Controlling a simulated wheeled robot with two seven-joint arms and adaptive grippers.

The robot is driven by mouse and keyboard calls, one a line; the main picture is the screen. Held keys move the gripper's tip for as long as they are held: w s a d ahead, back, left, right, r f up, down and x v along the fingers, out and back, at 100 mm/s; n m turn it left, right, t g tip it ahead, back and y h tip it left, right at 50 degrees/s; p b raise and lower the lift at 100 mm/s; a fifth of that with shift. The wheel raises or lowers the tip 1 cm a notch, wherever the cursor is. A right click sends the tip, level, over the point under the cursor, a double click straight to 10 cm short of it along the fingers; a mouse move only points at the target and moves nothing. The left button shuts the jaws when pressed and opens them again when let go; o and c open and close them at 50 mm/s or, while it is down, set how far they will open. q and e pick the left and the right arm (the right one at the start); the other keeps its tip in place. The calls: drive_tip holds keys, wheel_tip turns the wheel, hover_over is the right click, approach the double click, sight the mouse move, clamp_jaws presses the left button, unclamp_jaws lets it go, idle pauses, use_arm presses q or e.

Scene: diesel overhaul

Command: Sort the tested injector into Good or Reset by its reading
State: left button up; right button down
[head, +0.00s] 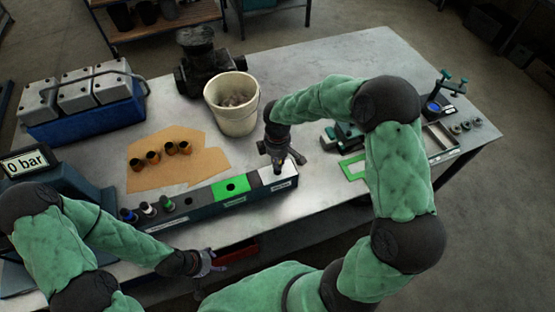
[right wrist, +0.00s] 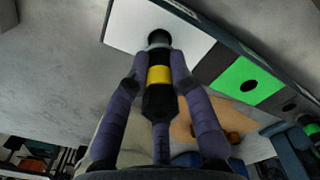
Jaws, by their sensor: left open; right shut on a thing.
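My right gripper (head: 283,160) is shut on an injector and is over the white section (head: 267,173) at the right end of the long rack (head: 214,213). In the right wrist view the injector (right wrist: 158,78) is dark with a yellow band, between the fingers (right wrist: 158,85). Its far end meets the white surface (right wrist: 130,22); I cannot tell whether it sits in a hole. The green section (head: 231,187) beside it has an empty dark hole. The tester display (head: 25,163) reads 0 bar. My left gripper (head: 207,263) is open and empty near the table's front edge.
Brown cardboard (head: 200,165) holds several orange-and-dark parts.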

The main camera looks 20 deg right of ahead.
drive_tip(key=shift+f+b, duration=0.3)
drive_tip(key=shift+f, duration=0.15)
idle(0.5)
drive_tip(key=shift+f+b, duration=0.8)
drive_tip(key=shift+f, duration=0.35)
drive_tip(key=c, duration=0.6)
unclamp_jaws()
drive_tip(key=shift+f, duration=0.1)
drive_tip(key=shift+r+p, duration=2.5)
drive_tip(key=shift+r, duration=1.05)
